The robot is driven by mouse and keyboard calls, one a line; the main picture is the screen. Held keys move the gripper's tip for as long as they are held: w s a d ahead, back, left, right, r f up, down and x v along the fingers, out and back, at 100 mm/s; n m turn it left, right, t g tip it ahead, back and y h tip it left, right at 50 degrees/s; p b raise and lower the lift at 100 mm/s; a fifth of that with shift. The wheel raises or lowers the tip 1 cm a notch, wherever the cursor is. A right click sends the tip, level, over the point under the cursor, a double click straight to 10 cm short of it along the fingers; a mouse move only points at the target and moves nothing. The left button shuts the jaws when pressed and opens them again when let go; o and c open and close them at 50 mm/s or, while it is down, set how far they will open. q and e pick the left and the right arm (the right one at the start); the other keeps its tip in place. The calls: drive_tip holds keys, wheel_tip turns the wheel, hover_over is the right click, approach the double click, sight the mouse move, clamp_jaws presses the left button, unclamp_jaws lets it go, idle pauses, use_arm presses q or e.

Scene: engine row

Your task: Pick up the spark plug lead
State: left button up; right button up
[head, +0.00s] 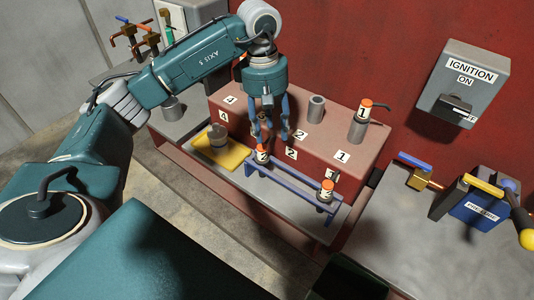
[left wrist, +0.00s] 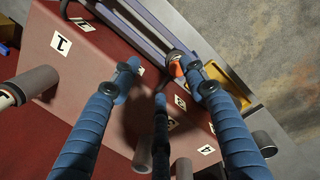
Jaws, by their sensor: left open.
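A spark plug lead with an orange top and a "2" label (head: 262,154) stands at the left end of the blue rack (head: 292,187). Its orange part also shows in the left wrist view (left wrist: 176,69). My left gripper (head: 264,140) points down from above, its blue fingers open around or just above this lead; contact cannot be told. A second orange-topped lead (head: 325,190) stands at the rack's right end. A lead labelled "1" (head: 359,122) sits on the red engine block (head: 335,135). My right gripper is not in view.
A grey post (head: 316,108) rises from the block. A yellow tray (head: 235,157) with a grey cylinder lies left of the rack. The ignition box (head: 464,90) is on the red wall. A blue box (head: 478,212) and valves stand on the right bench.

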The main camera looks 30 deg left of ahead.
sight(262, 146)
use_arm(q)
drive_tip(key=a, duration=0.2)
drive_tip(key=a+y, duration=0.1)
drive_tip(key=shift+s+a+r, duration=0.1)
drive_tip(key=shift+s+r, duration=0.1)
drive_tip(key=shift+s, duration=0.1)
wheel_tip(262, 146, down, 4)
drive_tip(key=shift+r+p, duration=0.1)
drive_tip(key=shift+p, duration=0.6)
drive_tip(key=shift+f, duration=0.35)
drive_tip(key=f+p, duration=0.2)
drive_tip(key=f, duration=0.1)
drive_tip(key=f+p, duration=0.1)
drive_tip(key=shift+w+d+f, duration=0.2)
drive_tip(key=shift+d+f, duration=0.1)
drive_tip(key=shift+f, duration=0.45)
clamp_jaws()
